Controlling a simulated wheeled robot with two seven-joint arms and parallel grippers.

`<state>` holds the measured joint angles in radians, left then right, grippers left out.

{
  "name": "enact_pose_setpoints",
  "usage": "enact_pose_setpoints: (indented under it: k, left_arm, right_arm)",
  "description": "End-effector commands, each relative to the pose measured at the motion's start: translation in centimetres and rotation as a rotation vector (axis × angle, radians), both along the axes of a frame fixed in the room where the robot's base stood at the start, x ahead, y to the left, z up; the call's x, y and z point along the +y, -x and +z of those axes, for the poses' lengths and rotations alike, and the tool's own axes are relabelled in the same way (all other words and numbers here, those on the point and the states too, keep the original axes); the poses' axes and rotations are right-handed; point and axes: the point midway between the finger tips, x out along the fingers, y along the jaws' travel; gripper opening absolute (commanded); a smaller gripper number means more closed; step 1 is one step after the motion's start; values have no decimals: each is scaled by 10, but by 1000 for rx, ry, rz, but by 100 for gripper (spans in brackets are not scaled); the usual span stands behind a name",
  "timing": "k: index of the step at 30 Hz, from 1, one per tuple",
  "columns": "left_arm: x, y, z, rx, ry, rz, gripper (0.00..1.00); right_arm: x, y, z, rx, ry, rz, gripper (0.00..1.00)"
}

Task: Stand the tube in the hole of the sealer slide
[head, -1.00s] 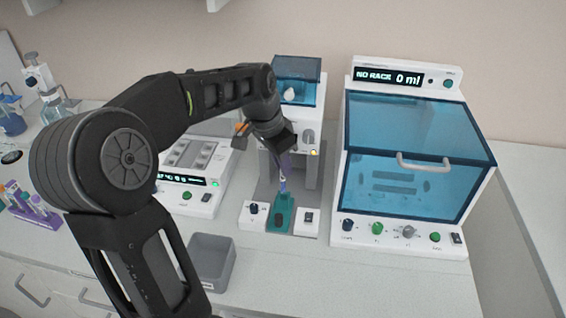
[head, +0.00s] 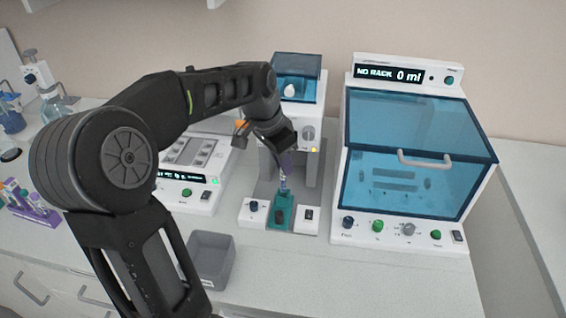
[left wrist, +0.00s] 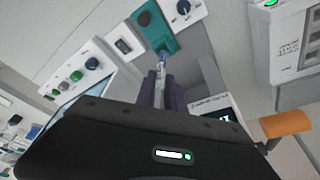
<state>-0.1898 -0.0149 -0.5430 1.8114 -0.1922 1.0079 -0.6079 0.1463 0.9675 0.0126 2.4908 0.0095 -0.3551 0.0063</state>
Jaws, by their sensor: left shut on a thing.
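The sealer (head: 309,150) stands at the back middle, a white machine with a blue lid. Its teal slide (head: 281,215) sticks out at the front between two white blocks; it also shows in the left wrist view (left wrist: 156,32). My left gripper (head: 284,165) is shut on a thin clear tube (head: 283,186) and points down over the back part of the slide. In the left wrist view the tube (left wrist: 161,64) extends from the fingers (left wrist: 160,88) toward the slide. The tube's lower end meets the slide in the picture; I cannot tell whether it is in the hole.
A large machine with a blue window (head: 405,170) stands close on the right. A white device with a display (head: 190,165) is on the left. A grey open bin (head: 211,262) stands in front. A purple tube rack (head: 38,212) is at the far left.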

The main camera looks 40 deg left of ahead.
Motion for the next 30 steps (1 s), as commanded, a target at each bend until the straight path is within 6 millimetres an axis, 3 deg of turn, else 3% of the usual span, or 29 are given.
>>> enact_pose_setpoints:
  k: [30]
  left_arm:
    - [0, 0, -9, 0, 0, 0, 0]
  right_arm:
    - [0, 0, -9, 0, 0, 0, 36]
